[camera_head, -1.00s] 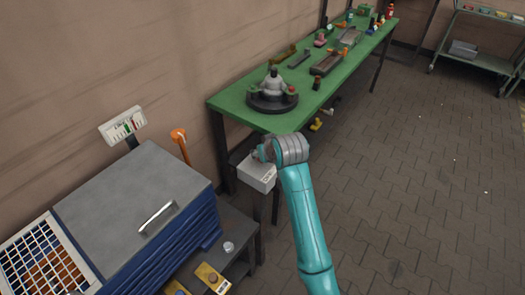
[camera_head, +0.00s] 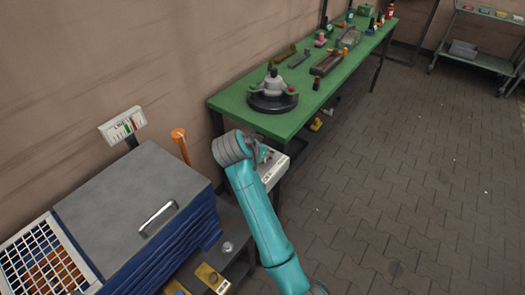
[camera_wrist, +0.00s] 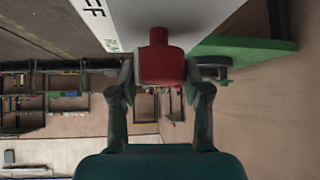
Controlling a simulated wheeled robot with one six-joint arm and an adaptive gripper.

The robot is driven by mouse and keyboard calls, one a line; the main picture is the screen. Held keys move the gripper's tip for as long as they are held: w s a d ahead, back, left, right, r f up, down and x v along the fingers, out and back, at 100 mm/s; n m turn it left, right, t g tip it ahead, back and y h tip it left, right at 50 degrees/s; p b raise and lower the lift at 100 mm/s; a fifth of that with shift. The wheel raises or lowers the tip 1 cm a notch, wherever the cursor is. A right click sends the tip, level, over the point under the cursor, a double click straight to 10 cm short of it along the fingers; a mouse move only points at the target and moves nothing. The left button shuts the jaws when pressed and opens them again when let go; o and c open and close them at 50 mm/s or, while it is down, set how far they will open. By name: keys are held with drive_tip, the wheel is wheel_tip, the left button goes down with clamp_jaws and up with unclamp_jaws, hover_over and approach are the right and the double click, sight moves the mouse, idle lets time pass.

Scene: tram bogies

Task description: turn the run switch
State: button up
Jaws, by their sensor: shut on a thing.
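The run switch is a red knob (camera_wrist: 162,62) on the face of a pale box (camera_wrist: 200,18). Black and green lettering on that face is only partly in view. My gripper (camera_wrist: 160,78) has one finger on each side of the knob and is shut on it. In the head view the box (camera_head: 277,176) stands at the near end of the green bench, partly covered by my arm. My gripper (camera_head: 263,155) is at the box there, and the knob is hidden.
The green bench (camera_head: 240,106) carries a round dark fixture (camera_head: 272,100) and several parts. A blue cabinet with a grey top (camera_head: 130,195) stands at the left, with an orange-topped post (camera_head: 180,140) behind it. The paved floor (camera_head: 420,190) at the right is clear.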

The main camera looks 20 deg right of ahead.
drive_tip(key=shift+m+g+h, duration=0.3)
drive_tip(key=shift+m, duration=0.3)
drive_tip(key=o, duration=1.2)
drive_tip(key=shift+c, duration=0.2)
drive_tip(key=v, duration=1.2)
drive_tip(key=shift+a, duration=0.1)
